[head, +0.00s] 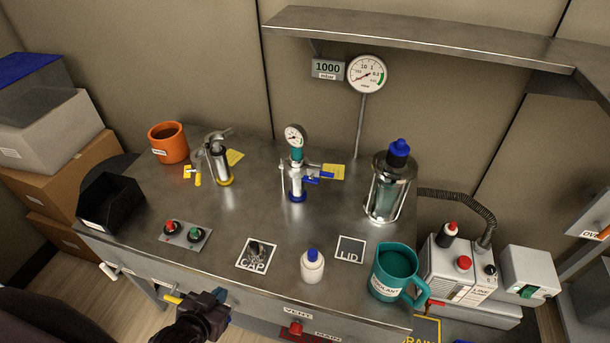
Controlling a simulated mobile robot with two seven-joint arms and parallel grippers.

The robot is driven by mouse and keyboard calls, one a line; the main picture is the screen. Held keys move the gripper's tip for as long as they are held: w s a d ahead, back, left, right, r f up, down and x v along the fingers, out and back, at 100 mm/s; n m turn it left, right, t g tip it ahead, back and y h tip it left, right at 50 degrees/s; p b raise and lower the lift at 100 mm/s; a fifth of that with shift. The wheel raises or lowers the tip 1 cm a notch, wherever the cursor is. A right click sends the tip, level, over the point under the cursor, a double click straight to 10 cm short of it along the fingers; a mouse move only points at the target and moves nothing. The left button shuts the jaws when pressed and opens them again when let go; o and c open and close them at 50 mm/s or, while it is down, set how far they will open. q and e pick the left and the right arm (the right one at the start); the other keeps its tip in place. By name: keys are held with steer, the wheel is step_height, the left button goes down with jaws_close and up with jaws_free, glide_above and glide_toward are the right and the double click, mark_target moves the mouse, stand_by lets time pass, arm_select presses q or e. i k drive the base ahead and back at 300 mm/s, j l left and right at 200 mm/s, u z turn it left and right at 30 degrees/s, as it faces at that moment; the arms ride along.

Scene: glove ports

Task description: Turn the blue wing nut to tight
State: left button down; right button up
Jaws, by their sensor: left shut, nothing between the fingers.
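A blue winged piece (318,180), which looks like the wing nut, sits on the side of the metal fitting (297,177) at the middle of the bench. The fitting stands upright with a small gauge (295,136) on top and a blue ring at its foot. Whether the blue piece is tight cannot be told at this size. My left gripper (218,297) is dark, shut and empty, low in the head view at the bench's front edge. It is well in front of the fitting and apart from it. My right gripper is not in view.
A white bottle (312,268), teal mug (394,272), CAP mat (257,259) and LID mat (350,250) lie along the front. A glass vessel (386,197) stands right of the fitting, a metal canister (219,165) left. A shelf (420,37) overhangs the back.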

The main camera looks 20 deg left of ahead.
mark_target(311, 179)
steer(key=k+j, duration=0.15)
steer(key=j, duration=0.2)
steer(key=k+j, duration=0.15)
steer(key=j, duration=0.2)
steer(key=k+j, duration=0.15)
steer(key=j, duration=0.25)
steer(key=k+j, duration=0.15)
steer(key=j, duration=0.5)
steer(key=k+j, duration=0.15)
steer(key=j, duration=0.2)
steer(key=i, duration=0.35)
steer(key=z, duration=0.05)
